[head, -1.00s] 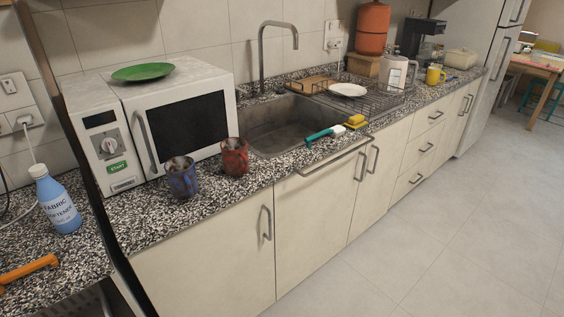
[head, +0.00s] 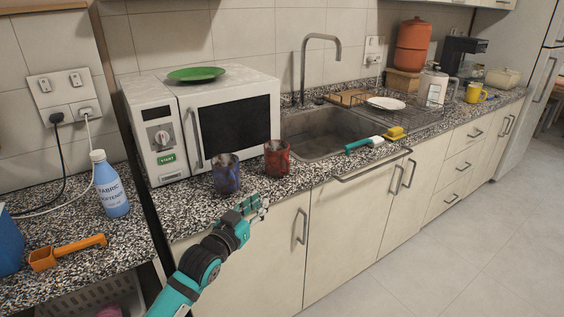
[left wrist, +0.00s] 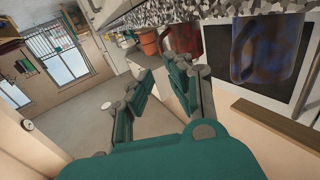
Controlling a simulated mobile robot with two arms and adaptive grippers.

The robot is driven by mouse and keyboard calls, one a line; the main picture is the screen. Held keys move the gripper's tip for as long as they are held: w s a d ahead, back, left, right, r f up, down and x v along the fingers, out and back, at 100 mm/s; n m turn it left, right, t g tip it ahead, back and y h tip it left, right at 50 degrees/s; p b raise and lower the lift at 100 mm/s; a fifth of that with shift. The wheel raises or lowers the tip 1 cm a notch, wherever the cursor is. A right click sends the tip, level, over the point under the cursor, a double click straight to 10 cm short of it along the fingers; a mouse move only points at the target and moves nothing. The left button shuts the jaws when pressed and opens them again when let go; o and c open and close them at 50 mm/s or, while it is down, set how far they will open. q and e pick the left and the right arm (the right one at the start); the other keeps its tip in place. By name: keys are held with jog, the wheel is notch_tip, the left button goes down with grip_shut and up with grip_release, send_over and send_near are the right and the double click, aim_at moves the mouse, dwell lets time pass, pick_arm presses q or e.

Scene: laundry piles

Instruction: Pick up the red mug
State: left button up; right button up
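The red mug (head: 277,160) stands upright on the speckled counter, in front of the microwave and left of the sink. A blue mug (head: 227,175) stands just left of it. My left gripper (head: 254,206) is in front of the counter edge, nearer than the mugs and apart from both. In the left wrist view, its two fingers (left wrist: 160,74) are spread with nothing between them. That view shows the red mug (left wrist: 184,36) partly at the top, beyond the fingers, and the blue mug (left wrist: 266,52) to its right. My right gripper is not in view.
The microwave (head: 240,122) with a green plate (head: 196,74) stands behind the mugs. The sink (head: 325,135) is to the right, with a teal-handled brush (head: 363,144) at its front. A fabric softener bottle (head: 110,187) and an orange scoop (head: 66,252) are on the left. Floor at right is clear.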

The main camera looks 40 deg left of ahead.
pick_arm(q)
send_near(288, 171)
jog(key=w, duration=0.6)
jog(key=w+a, duration=0.1)
jog(key=w, duration=0.1)
jog(key=w+f+p, duration=0.1)
jog(key=w, duration=0.1)
jog(key=shift+w+a, duration=0.25)
jog(key=shift+w, duration=0.05)
jog(key=shift+r, duration=0.1)
grip_shut()
jog(key=shift+s, duration=0.1)
jog(key=shift+r, duration=0.1)
